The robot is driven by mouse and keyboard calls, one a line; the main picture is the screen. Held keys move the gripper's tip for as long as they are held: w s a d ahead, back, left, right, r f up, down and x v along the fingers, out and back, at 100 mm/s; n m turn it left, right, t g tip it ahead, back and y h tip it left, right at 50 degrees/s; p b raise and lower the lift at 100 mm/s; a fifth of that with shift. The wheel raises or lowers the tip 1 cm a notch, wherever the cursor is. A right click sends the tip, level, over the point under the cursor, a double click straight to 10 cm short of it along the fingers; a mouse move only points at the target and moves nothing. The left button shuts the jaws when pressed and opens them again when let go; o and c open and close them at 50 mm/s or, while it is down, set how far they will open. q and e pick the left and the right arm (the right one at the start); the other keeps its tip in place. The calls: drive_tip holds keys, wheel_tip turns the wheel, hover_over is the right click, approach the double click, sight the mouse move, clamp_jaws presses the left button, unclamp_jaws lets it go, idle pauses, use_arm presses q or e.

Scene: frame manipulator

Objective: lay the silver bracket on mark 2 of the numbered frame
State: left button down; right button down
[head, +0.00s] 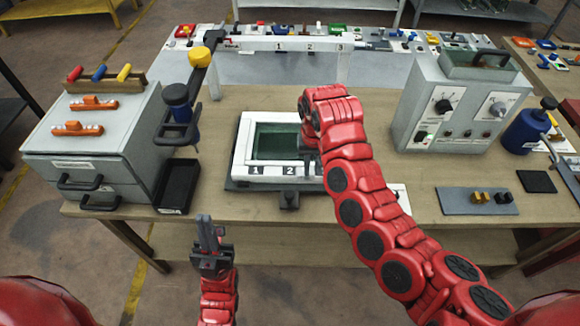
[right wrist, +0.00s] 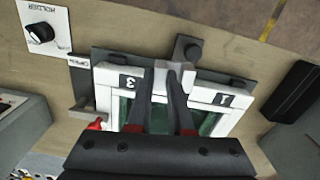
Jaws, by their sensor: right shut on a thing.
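The numbered frame (head: 242,150) is white around a dark green opening and sits on the table; marks 1 and 2 show on its near side in the head view. In the right wrist view the frame (right wrist: 207,91) shows marks 3 and 1, and the place between them is covered. My right gripper (right wrist: 176,76) is shut on the silver bracket (right wrist: 176,66), which is at the frame's numbered side between those marks. I cannot tell whether the bracket touches the frame. My left gripper (head: 208,232) is in front of the table, its jaw opening unclear.
A grey drawer cabinet (head: 95,135) and a black tray (head: 178,187) stand left of the frame. A control box (head: 455,105) and a blue bottle (head: 527,130) stand to the right. A raised white bar (head: 265,43) with numbers is behind. A holder label plate (right wrist: 43,33) lies beside the frame.

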drive_tip(key=s+f+m+p, duration=0.1)
drive_tip(key=s+f+p, duration=0.15)
drive_tip(key=s, duration=0.45)
drive_tip(key=b, duration=0.6)
approach(296, 163)
drive_tip(key=s, duration=0.2)
drive_tip(key=s+f, duration=0.1)
drive_tip(key=s, duration=0.3)
drive_tip(key=shift+d+f, duration=0.25)
drive_tip(key=shift+d, duration=0.15)
drive_tip(key=shift+w+b, duration=0.35)
drive_tip(key=w+a+b, duration=0.1)
drive_tip(key=b, duration=0.2)
drive_tip(key=shift+b, duration=0.35)
drive_tip(key=shift+p, duration=0.9)
drive_tip(key=shift+w+f, duration=0.1)
drive_tip(key=shift+f, duration=0.8)
drive_tip(key=shift+f+b, duration=0.35)
drive_tip(key=shift+f, duration=0.2)
